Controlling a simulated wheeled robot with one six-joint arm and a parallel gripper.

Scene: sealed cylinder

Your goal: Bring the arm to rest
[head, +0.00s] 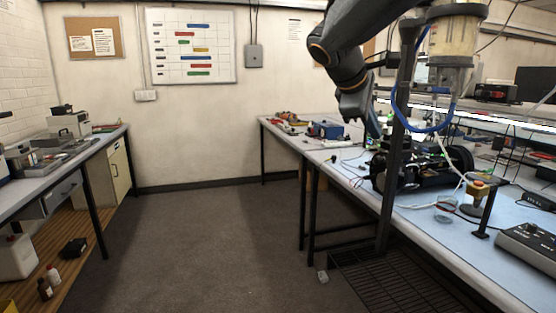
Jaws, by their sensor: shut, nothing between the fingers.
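My arm comes in from the top and bends down over the right-hand bench. My gripper (374,128) hangs at its end, pointing down, just left of a dark upright post (398,130). Its fingers look small and dark here; they are shut with nothing seen between them. It appears above the bench, and how far it is from the post is hard to tell. A black machine with a round end (425,168) stands on the bench to the lower right of the gripper.
A clear cylindrical vessel (452,38) with a blue hose (415,128) hangs at the upper right. Open floor (210,235) lies between this bench and the left bench (100,145).

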